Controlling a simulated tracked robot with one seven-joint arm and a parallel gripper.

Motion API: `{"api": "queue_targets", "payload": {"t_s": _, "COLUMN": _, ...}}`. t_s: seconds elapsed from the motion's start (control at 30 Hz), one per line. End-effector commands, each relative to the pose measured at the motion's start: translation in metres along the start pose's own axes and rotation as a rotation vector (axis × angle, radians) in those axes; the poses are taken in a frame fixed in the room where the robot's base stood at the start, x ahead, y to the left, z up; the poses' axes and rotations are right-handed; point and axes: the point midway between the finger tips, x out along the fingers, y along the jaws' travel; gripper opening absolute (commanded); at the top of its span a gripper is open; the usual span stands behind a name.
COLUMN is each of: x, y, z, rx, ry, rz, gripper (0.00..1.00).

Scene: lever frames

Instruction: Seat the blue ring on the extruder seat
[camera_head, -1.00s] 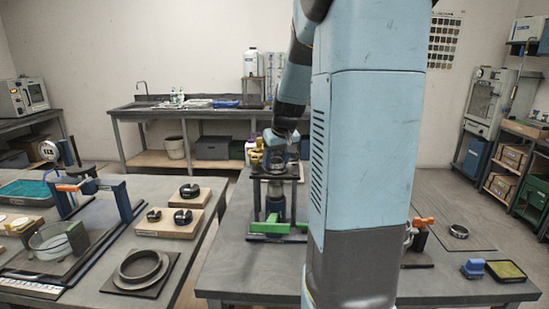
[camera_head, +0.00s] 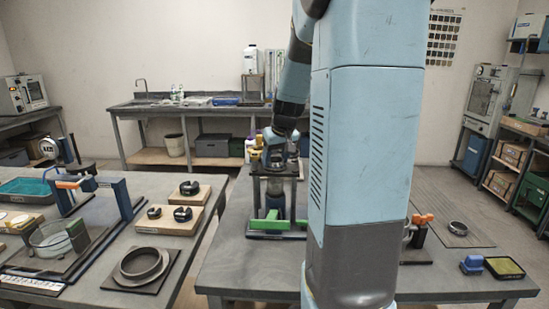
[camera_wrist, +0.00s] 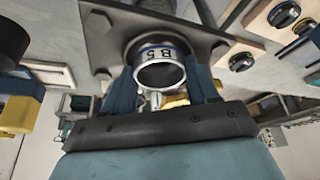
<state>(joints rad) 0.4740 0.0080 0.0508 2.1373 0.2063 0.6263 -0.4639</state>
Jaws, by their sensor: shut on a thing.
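The ring (camera_wrist: 160,75), marked "B 5" on a pale band with a thin bluish edge, sits between the two dark blue fingers of my gripper (camera_wrist: 164,87) in the wrist view. My gripper is shut on it. Just beyond the ring is a dark square plate (camera_wrist: 100,45) with a round dark seat (camera_wrist: 150,42); whether ring and seat touch I cannot tell. In the head view my gripper (camera_head: 274,158) is over the black top of the extruder stand (camera_head: 274,172), and the ring is hard to make out there.
A green lever piece (camera_head: 268,224) lies at the stand's base. The left bench holds a large grey ring on a plate (camera_head: 142,266) and wooden blocks with black knobs (camera_head: 170,221). A blue block (camera_head: 472,264) and a yellow-topped tray (camera_head: 505,268) lie at the right bench's front.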

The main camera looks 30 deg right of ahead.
Motion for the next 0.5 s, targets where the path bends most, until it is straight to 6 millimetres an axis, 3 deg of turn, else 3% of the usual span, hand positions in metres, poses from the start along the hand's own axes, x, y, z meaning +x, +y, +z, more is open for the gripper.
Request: {"api": "queue_targets", "payload": {"t_s": 0.5, "x": 0.0119, "y": -0.0008, "z": 0.0082, "rx": -0.001, "ry": -0.018, "rz": -0.005, "gripper": 0.26}}
